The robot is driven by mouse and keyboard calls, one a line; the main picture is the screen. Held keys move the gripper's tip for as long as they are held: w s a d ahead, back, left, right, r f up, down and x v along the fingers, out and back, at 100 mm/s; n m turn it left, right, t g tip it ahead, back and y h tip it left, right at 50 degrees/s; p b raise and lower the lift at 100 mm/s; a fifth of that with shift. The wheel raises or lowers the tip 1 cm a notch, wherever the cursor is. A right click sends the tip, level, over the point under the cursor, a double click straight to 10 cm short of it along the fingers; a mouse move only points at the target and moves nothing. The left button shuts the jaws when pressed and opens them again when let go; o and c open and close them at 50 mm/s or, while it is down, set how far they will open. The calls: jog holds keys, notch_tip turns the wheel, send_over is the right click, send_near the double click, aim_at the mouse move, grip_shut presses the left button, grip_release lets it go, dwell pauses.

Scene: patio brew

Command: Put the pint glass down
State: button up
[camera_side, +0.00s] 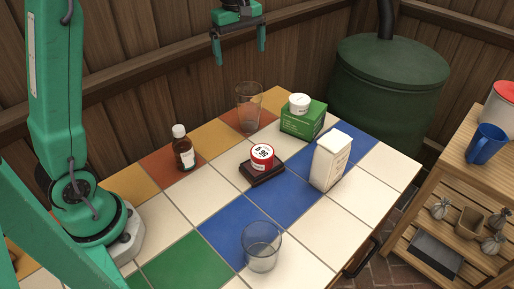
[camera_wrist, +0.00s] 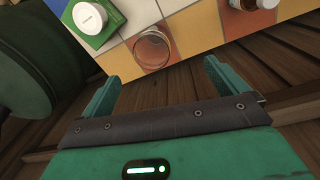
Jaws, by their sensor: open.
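A tall clear pint glass (camera_side: 249,107) stands upright on the tiled table, near its far edge, on an orange tile. It also shows in the wrist view (camera_wrist: 152,49), ahead of the fingers and seen from above. A shorter clear glass (camera_side: 261,248) stands near the front edge of the table. My gripper (camera_side: 239,58) is open and empty, raised above the far edge of the table and above the pint glass, clear of it. In the wrist view the two green fingers (camera_wrist: 160,88) are spread apart with nothing between them.
A green box (camera_side: 304,121) with a white-lidded tub (camera_side: 299,104) stands right of the pint glass. A brown bottle (camera_side: 184,154), a red-and-white tin (camera_side: 262,155) on a dark block (camera_side: 261,173) and a white carton (camera_side: 330,162) are nearby. The front left tiles are clear.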

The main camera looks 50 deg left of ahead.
jog(key=s+d+r+m+t, duration=0.3)
jog(key=s+m, duration=0.4)
jog(key=s, duration=0.6)
jog(key=s+d+f+m+t, duration=0.1)
jog(key=s+f+m, duration=0.1)
jog(key=s+m, duration=0.2)
jog(key=s+d+f+m, duration=0.1)
jog(key=s+f+m, duration=0.1)
jog(key=s+m, duration=0.2)
jog(key=s, duration=0.3)
jog(key=shift+s+d+f+t, duration=0.25)
jog(key=shift+s+f+t, duration=0.05)
jog(key=shift+s+t, duration=0.1)
